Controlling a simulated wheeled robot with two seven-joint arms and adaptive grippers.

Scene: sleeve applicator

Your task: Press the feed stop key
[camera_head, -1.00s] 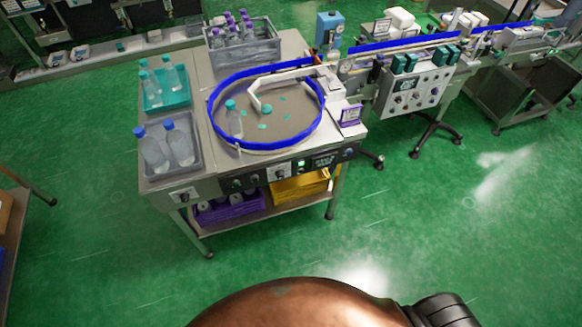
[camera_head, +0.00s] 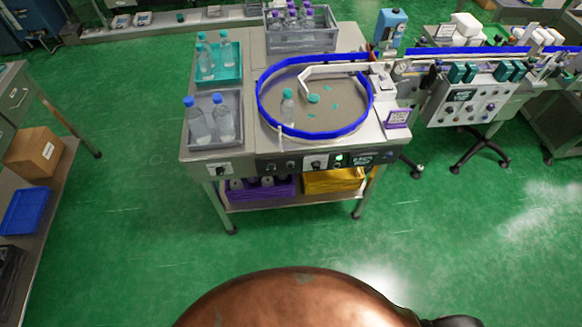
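The feeder table stands ahead with a round turntable (camera_head: 300,122) inside a blue rail. Along its front edge runs a dark control panel (camera_head: 298,165) with several knobs and keys. One small key or lamp (camera_head: 339,160) on it glows green. The labels are too small to read, so I cannot tell which one is the feed stop key. A second panel (camera_head: 470,107) with several buttons and knobs sits on the conveyor unit at the right. Neither of my grippers is in view. Only my copper-coloured body shows at the bottom.
A grey tray (camera_head: 188,140) and a teal tray (camera_head: 239,74) hold bottles on the table. A grey crate (camera_head: 300,42) stands behind. Purple (camera_head: 262,192) and yellow (camera_head: 335,181) bins sit underneath. A cardboard box (camera_head: 34,153) is on a left bench. Green floor is clear before the table.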

